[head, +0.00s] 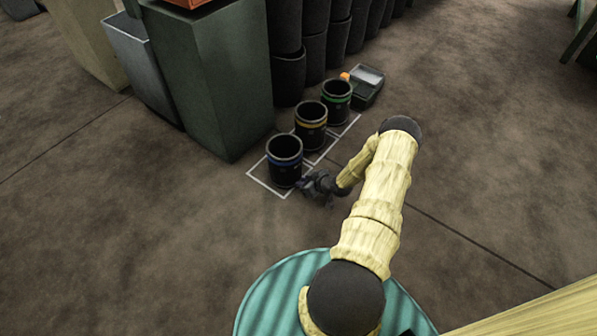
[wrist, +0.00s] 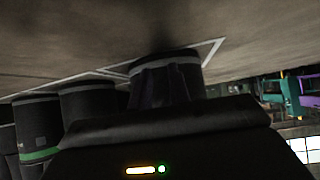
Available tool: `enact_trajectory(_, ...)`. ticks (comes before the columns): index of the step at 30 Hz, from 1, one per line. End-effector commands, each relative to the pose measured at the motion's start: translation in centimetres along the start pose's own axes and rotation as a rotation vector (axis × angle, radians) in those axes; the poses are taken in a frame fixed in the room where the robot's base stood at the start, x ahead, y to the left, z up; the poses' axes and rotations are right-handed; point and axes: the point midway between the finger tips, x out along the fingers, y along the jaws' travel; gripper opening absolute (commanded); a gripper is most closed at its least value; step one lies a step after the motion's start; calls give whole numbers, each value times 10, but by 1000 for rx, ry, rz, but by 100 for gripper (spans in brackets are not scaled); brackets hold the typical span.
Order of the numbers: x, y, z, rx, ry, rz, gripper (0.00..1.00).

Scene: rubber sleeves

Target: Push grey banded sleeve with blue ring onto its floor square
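The dark sleeve with a blue ring (head: 285,162) stands upright on the floor, the nearest of a row of three. A white floor square (head: 264,186) shows around its left and front sides; its base sits toward the square's right side. I cannot tell whether it overlaps the right line. My gripper (head: 316,186) is low at the sleeve's right side, touching or nearly so. In the wrist view, which is upside down, a dark sleeve with a grey band (wrist: 190,62) is close ahead, partly hidden by dark gripper parts.
A yellow-ringed sleeve (head: 311,128) and a green-ringed sleeve (head: 336,98) stand behind, on white-lined squares. A small grey box (head: 367,85) lies beyond them. A tall dark green block (head: 212,80) stands to the left. Floor to the right and front is clear.

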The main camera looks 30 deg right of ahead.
Motion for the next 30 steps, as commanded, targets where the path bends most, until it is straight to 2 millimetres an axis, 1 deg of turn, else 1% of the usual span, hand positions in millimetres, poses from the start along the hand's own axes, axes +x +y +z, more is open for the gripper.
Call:
enact_trajectory(1,3,-1,-2,-1,3,-2,18)
enact_trajectory(30,26,-1,-21,-1,1,-2,18)
